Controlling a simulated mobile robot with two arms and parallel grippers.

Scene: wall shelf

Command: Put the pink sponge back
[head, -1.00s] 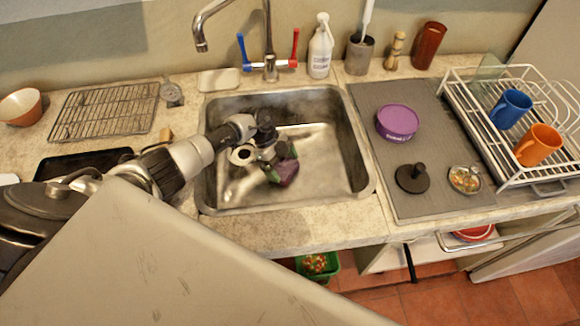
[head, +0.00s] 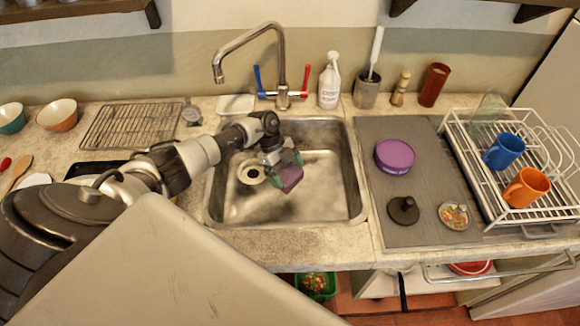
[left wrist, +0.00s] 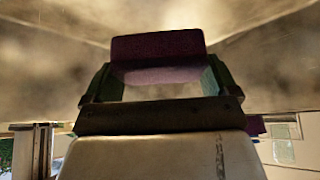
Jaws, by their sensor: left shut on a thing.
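The pink sponge (head: 289,179), looking purple-magenta here, is held over the sink basin (head: 335,205). My left gripper (head: 281,164) is shut on it, with greenish fingertips on either side. In the left wrist view the sponge (left wrist: 157,45) sits tilted between the two fingers of my left gripper (left wrist: 155,84). My right gripper is not in view.
A tap (head: 281,70) with blue and red handles stands behind the sink. A white dish (head: 236,104), a soap bottle (head: 329,82) and a brush holder (head: 367,91) line the back. A purple tub (head: 395,155) and a dish rack (head: 470,170) stand at right.

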